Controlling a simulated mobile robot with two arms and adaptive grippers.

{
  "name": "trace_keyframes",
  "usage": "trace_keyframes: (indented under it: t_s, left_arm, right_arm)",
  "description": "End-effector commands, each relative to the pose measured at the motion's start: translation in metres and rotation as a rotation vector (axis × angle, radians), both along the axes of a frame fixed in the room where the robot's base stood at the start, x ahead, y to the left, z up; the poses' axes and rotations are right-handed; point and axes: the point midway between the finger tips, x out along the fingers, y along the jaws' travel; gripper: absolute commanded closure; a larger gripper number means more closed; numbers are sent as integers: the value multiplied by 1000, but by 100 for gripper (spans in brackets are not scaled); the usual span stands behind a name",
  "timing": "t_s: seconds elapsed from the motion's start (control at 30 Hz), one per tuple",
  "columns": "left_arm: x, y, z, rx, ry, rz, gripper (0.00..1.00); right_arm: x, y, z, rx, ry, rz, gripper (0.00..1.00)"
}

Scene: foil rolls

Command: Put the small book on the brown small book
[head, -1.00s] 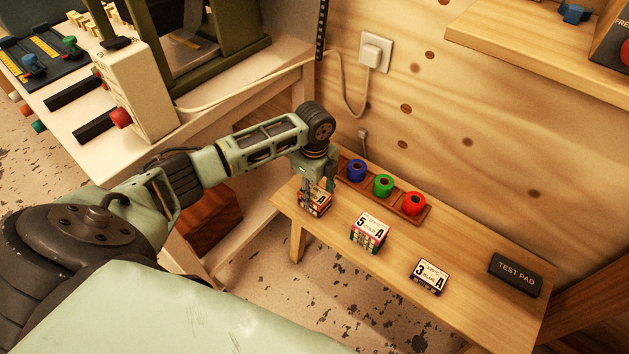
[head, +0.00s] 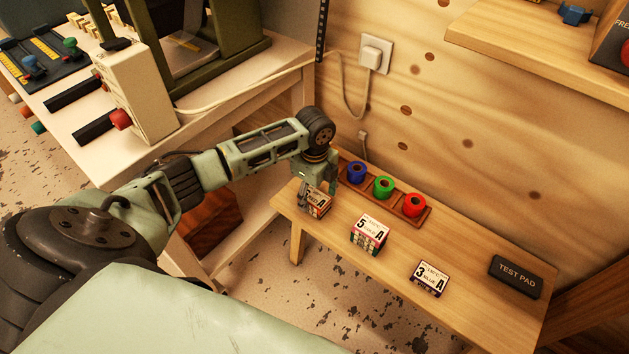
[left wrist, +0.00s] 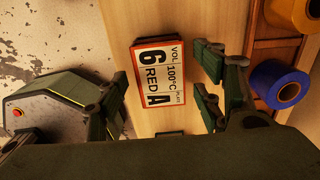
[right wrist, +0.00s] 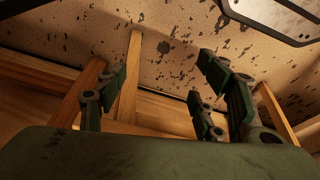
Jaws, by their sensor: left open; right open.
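A small book marked 6 RED A (left wrist: 155,75), with a white and orange-red cover, lies at the left end of the low wooden bench; it also shows in the head view (head: 318,204). My left gripper (head: 316,192) is open right above it, with its fingers on either side in the left wrist view (left wrist: 163,88). Contact cannot be told. A thicker block or stack of small books marked 5 A (head: 370,234) sits mid-bench. A flat small book marked 3 BLUE A (head: 429,278) lies further right. Which one is brown is unclear. My right gripper (right wrist: 157,100) is open and empty.
A wooden tray (head: 396,208) with blue (head: 357,171), green (head: 383,187) and red (head: 414,204) rolls stands behind the books, against the wall. A black TEST PAD (head: 516,277) lies at the bench's right. Bare bench (head: 465,262) separates the books.

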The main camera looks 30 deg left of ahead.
Motion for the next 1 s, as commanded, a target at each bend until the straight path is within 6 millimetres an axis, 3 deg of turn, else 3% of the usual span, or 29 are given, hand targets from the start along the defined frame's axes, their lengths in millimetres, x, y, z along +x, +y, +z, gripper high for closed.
trace_keyframes:
  t_s: [0.1,0.6,0.8,1.0]
  left_arm:
    - [1,0,10,0,-3,0,38]
    - [1,0,105,-1,-4,0,38]
    - [1,0,121,0,-1,0,38]
    - [0,0,123,-1,0,0,38]
  right_arm:
    - [1,0,2,1,-3,0,38]
    - [-16,0,-81,-3,48,8,38]
    - [-21,-1,-95,-4,53,9,38]
    - [-22,-1,-97,-4,52,10,38]
